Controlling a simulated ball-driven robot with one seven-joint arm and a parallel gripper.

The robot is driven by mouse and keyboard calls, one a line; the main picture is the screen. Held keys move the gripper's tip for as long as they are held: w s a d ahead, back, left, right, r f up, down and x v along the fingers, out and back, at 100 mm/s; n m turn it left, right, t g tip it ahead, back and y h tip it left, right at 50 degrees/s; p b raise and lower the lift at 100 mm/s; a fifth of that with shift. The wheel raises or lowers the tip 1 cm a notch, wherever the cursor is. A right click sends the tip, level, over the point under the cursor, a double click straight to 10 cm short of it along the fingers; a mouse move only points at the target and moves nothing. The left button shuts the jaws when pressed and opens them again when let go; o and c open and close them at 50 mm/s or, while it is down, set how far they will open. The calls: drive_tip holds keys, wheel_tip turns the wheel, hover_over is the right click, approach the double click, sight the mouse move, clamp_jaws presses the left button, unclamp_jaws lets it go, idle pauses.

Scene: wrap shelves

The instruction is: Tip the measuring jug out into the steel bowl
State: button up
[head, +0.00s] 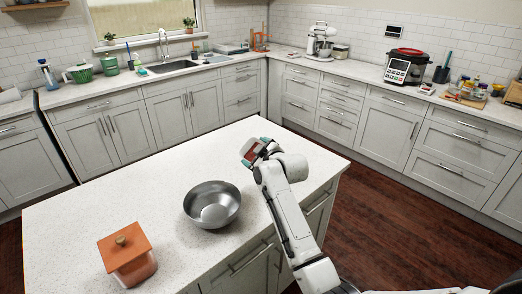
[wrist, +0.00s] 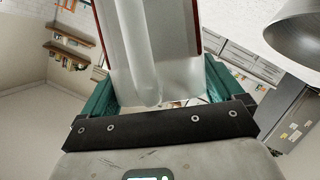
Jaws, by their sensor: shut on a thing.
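The measuring jug (head: 248,148) is in my gripper (head: 259,153) above the island counter, up and to the right of the bowl in the head view. It looks tipped on its side there, but it is small and I cannot tell what is in it. In the wrist view the clear jug (wrist: 152,50), with red edging, sits between the teal fingers of my gripper (wrist: 158,88), which is shut on it. The steel bowl (head: 212,205) stands upright on the counter, apart from the jug. A grey rounded metal shape at the wrist view's upper right looks like the bowl (wrist: 302,30).
An orange lidded canister (head: 127,258) stands on the island (head: 105,205), left of the bowl and nearer me. The counter behind the bowl is clear. A sink, a stand mixer (head: 320,42) and a red-and-black cooker (head: 406,66) are on the far counters.

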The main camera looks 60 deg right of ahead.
drive_tip(key=w+a+f+n+t+h+b, duration=0.1)
drive_tip(key=w+a+n+t+h+b, duration=0.1)
drive_tip(key=a+n+b, duration=0.5)
drive_tip(key=w+a+n+t+h+b, duration=0.2)
drive_tip(key=a+n+h+b, duration=0.1)
drive_tip(key=a+n+b, duration=0.4)
drive_tip(key=shift+a+f+n+b, duration=0.2)
drive_tip(key=shift+f+n+b, duration=0.2)
drive_tip(key=shift+n+b, duration=1.2)
drive_tip(key=shift+m+b, duration=0.5)
